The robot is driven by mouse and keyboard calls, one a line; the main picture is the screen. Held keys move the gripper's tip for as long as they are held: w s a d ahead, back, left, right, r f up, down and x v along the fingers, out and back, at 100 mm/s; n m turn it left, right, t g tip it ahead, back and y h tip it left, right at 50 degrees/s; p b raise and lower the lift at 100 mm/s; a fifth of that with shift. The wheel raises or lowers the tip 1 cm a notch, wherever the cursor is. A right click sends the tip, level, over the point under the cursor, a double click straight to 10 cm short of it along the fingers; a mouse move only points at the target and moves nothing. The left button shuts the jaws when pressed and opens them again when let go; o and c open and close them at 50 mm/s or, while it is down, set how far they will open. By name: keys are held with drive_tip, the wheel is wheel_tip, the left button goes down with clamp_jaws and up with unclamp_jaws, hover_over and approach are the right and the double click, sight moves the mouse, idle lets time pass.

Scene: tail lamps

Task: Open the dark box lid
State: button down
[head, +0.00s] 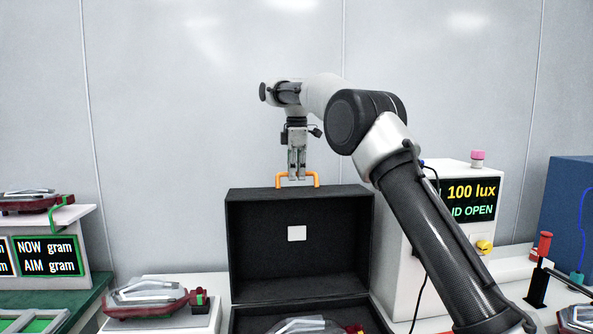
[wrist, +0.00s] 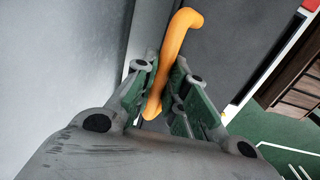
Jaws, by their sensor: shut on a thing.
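The dark box (head: 235,250) stands in the middle of the head view with its lid (head: 340,240) raised upright, so the inside shows. A white square patch sits on the lid's inner face. An orange handle (head: 311,175) is on the lid's upper edge. My gripper (head: 297,178) points down from above and is shut on the handle. In the wrist view the orange handle (wrist: 176,60) runs between the two fingers. A tail lamp (head: 300,326) is partly visible inside the box, cut off by the frame's lower edge.
A white instrument (head: 405,250) right of the box shows "100 lux" and "ID OPEN", its text partly covered by my arm. Tail lamps (head: 145,300) lie on white stands at left. A red-handled lever (head: 544,246) and blue case (head: 573,205) are at right.

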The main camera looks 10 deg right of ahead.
drive_tip(key=shift+w, duration=0.7)
drive_tip(key=c, duration=1.5)
unclamp_jaws()
drive_tip(key=shift+o, duration=0.2)
drive_tip(key=shift+s, duration=0.15)
